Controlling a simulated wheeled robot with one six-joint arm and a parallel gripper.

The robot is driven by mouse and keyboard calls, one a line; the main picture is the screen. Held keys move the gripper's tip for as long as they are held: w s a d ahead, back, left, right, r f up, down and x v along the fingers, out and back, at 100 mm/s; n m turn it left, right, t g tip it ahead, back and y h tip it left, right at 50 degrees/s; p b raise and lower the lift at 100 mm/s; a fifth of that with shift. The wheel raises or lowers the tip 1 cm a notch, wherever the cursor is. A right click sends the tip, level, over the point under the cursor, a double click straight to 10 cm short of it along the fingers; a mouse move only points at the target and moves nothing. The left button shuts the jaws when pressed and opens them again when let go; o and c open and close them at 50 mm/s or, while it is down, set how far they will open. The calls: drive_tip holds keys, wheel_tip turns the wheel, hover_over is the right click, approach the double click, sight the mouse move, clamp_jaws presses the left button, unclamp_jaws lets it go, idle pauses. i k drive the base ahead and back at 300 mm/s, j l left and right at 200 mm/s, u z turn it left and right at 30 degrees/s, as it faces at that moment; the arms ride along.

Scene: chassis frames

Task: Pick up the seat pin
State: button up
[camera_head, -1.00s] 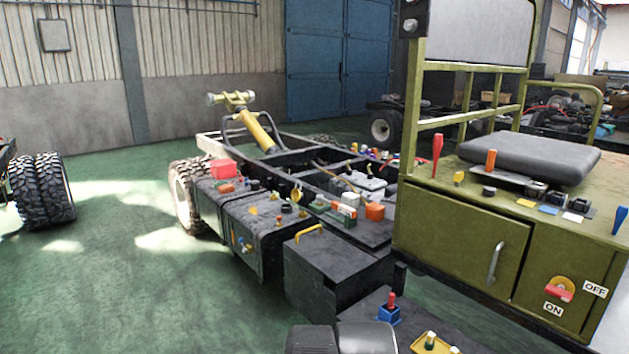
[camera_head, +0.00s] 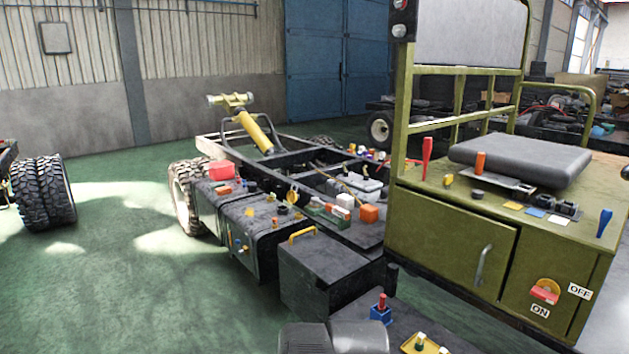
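A grey seat cushion (camera_head: 520,160) lies on top of the olive cab box at the right. An upright orange pin (camera_head: 480,163) stands at the cushion's front left, at a flat metal plate (camera_head: 505,183); it is the pin closest to the seat. Its lower end is not clear. A taller red handle (camera_head: 426,158) stands at the left edge of the box top, and a small yellow-topped pin (camera_head: 448,181) stands between them. No label tells which one is the seat pin.
A blue-handled tool (camera_head: 604,222) and black switches (camera_head: 565,208) are on the box top. An olive frame (camera_head: 403,110) rises at its left. The chassis (camera_head: 290,150) with many small parts lies left. Green floor (camera_head: 120,290) is clear at lower left.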

sight(381, 305)
drive_tip(key=k+z, duration=0.15)
drive_tip(key=i+l+u, duration=0.35)
drive_tip(key=i, duration=0.25)
drive_tip(key=i+l+u, duration=0.35)
drive_tip(key=i+l, duration=0.15)
drive_tip(key=i, duration=0.05)
